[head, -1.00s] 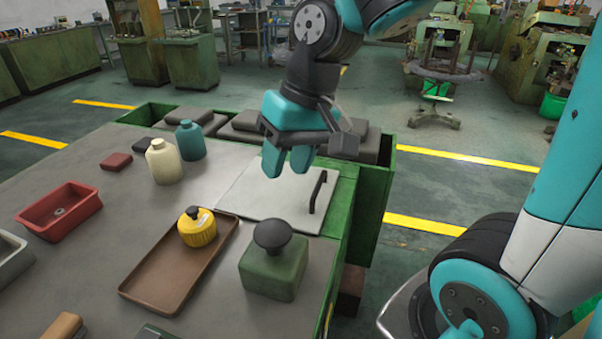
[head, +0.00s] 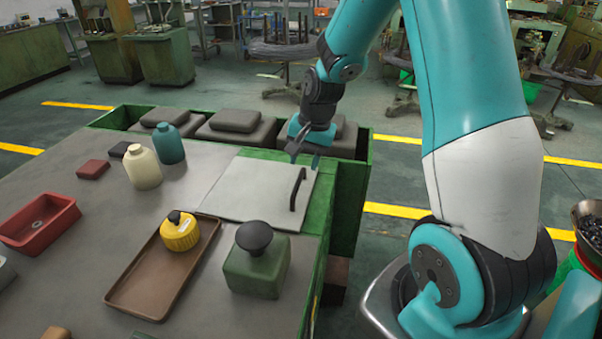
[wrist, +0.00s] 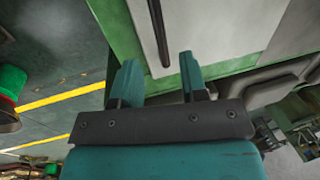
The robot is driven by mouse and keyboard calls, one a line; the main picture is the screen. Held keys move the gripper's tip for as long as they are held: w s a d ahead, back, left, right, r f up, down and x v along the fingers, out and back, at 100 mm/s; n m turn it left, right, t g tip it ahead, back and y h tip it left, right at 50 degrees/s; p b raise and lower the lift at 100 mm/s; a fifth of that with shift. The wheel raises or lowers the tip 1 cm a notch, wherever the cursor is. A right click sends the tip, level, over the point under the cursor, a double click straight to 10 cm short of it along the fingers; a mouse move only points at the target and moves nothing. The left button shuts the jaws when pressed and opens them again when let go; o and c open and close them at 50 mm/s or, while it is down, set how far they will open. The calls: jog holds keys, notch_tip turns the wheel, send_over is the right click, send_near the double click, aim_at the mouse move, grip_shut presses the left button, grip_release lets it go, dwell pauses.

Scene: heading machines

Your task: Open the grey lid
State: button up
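The grey lid (head: 248,193) lies flat and closed in the top of the green bench, near its right end. Its dark bar handle (head: 298,189) stands along the lid's right side. In the wrist view the lid (wrist: 210,30) fills the upper middle, and the handle (wrist: 158,30) points down toward the fingers. My gripper (head: 306,158) is over the lid's far right corner, beyond the handle's far end. In the wrist view my gripper (wrist: 160,75) has its two fingers apart with nothing between them. The fingers appear apart from the handle.
A green block with a black knob (head: 256,262) stands in front of the lid. A brown tray (head: 150,285) holds a yellow container (head: 179,232). Cream (head: 143,168) and teal (head: 168,145) bottles stand left. Dark grey cushion-like blocks (head: 235,120) sit behind the lid.

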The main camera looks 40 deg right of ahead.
aim_at(300, 179)
jog(key=shift+w+a+f, duration=0.1)
jog(key=shift+w+f, duration=0.05)
jog(key=shift+f, duration=0.75)
jog(key=shift+w+a+f, duration=0.1)
jog(key=shift+w+f, duration=0.05)
jog(key=shift+f, duration=0.75)
jog(key=shift+w+a+f, duration=0.1)
jog(key=shift+w+f, duration=0.05)
jog(key=shift+f, duration=0.75)
grip_shut()
